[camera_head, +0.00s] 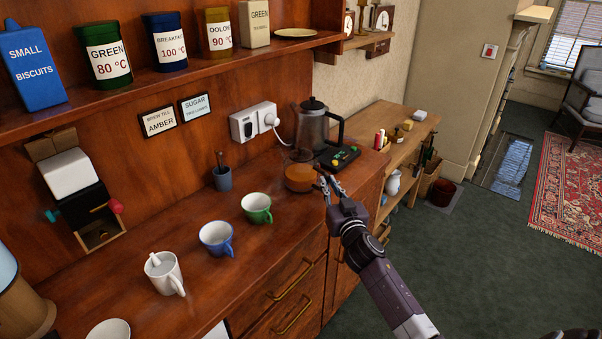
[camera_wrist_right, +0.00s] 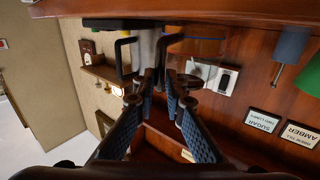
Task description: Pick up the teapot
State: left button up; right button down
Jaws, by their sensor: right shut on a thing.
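The amber glass teapot (camera_head: 300,178) stands on the wooden counter, in front of the kettle and left of my right gripper. My right gripper (camera_head: 328,184) reaches in from the lower right and is shut at the teapot's right side, where the handle would be. The handle itself is hidden by the fingers. In the right wrist view the gripper's fingers (camera_wrist_right: 168,80) are close together; what lies between them is hard to make out. My left gripper is not in view.
A kettle (camera_head: 313,125) stands close behind the teapot, beside a black panel with coloured buttons (camera_head: 339,157). A green cup (camera_head: 257,208), blue cup (camera_head: 216,238) and white mug (camera_head: 163,273) stand to the left. A shelf (camera_head: 130,95) with tins hangs above.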

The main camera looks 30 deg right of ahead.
jog(key=shift+w+r, duration=0.1)
jog(key=shift+r, duration=0.1)
jog(key=shift+r, duration=0.1)
